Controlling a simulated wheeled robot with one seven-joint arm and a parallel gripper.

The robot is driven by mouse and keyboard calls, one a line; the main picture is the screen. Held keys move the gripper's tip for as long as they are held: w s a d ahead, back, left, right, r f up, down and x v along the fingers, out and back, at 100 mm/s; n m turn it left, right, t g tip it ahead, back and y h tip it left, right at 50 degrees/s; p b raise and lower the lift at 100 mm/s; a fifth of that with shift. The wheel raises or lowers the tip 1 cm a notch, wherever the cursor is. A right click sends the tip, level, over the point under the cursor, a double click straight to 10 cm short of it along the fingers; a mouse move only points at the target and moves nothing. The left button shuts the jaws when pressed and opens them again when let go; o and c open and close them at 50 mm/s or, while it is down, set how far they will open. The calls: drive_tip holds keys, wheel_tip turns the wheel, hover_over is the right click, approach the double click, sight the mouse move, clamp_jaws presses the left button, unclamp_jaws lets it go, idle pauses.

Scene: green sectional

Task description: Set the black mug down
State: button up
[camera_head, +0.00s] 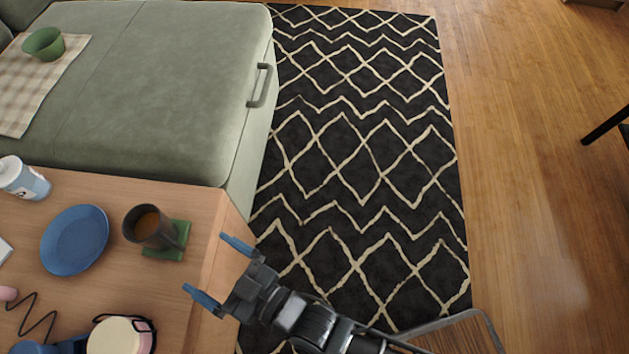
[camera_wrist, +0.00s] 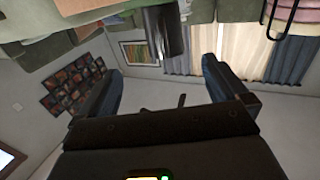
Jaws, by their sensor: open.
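The black mug (camera_head: 151,230), with brown liquid inside, stands upright on or over a green square coaster (camera_head: 170,255) near the right edge of the wooden table. From this angle I cannot tell exactly how its base sits on the coaster. My gripper (camera_head: 220,272) is open and empty, to the lower right of the mug and apart from it, at the table's right edge. In the wrist view, a dark shape that looks like the mug (camera_wrist: 168,35) shows ahead, between and beyond the open fingers (camera_wrist: 163,80).
A blue plate (camera_head: 75,240) lies left of the mug. A white and blue container (camera_head: 22,178) stands farther left. A round cream-topped item (camera_head: 118,336) is at the front of the table (camera_head: 130,185). The green sectional (camera_head: 160,80) adjoins behind; patterned rug (camera_head: 360,150) lies right.

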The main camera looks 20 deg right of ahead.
drive_tip(key=s+d+r+m+t+h, duration=0.1)
drive_tip(key=s+d+r+m+h, duration=0.15)
drive_tip(key=d, duration=0.75)
drive_tip(key=s+d+r+m+t+h, duration=0.1)
drive_tip(key=s+d+h, duration=0.2)
drive_tip(key=d, duration=0.8)
drive_tip(key=s+d+r+m+h, duration=0.5)
drive_tip(key=s+d+r+h, duration=0.2)
drive_tip(key=s+d+r, duration=0.6)
wheel_tip(320, 180, up, 3)
drive_tip(key=shift+s+d+f, duration=0.1)
drive_tip(key=shift+s+d, duration=0.05)
drive_tip(key=shift+s, duration=0.1)
wheel_tip(320, 180, up, 20)
drive_tip(key=p, duration=2)
